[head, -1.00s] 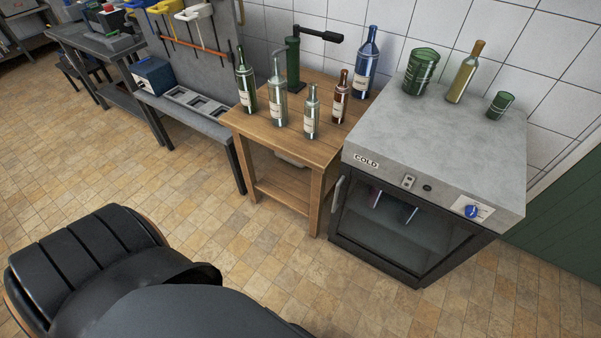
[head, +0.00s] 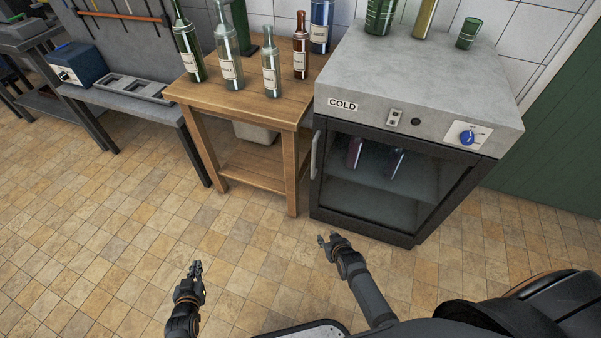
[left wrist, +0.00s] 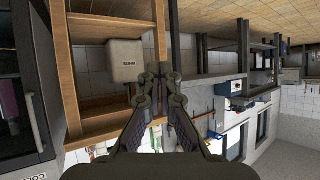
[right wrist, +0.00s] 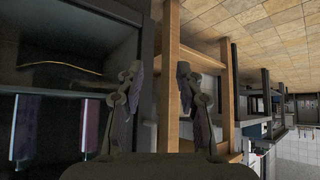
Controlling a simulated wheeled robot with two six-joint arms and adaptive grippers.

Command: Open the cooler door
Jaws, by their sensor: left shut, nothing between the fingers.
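The cooler (head: 420,85) has a grey top with a COLD label and a dark-framed glass door (head: 385,185), which is shut. Its upright handle (head: 314,155) is on the door's left edge, and it also shows in the left wrist view (left wrist: 35,121). My right gripper (head: 328,240) is open and empty, low in front of the door's lower left corner, apart from the handle. In the right wrist view its fingers (right wrist: 157,88) are spread. My left gripper (head: 195,268) is shut and empty, further left over the floor.
A wooden table (head: 250,101) with several bottles on top stands just left of the cooler, with a pale container (head: 256,133) beneath. A grey bench (head: 130,100) is further left. Bottles and green cups stand on the cooler. The tiled floor in front is clear.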

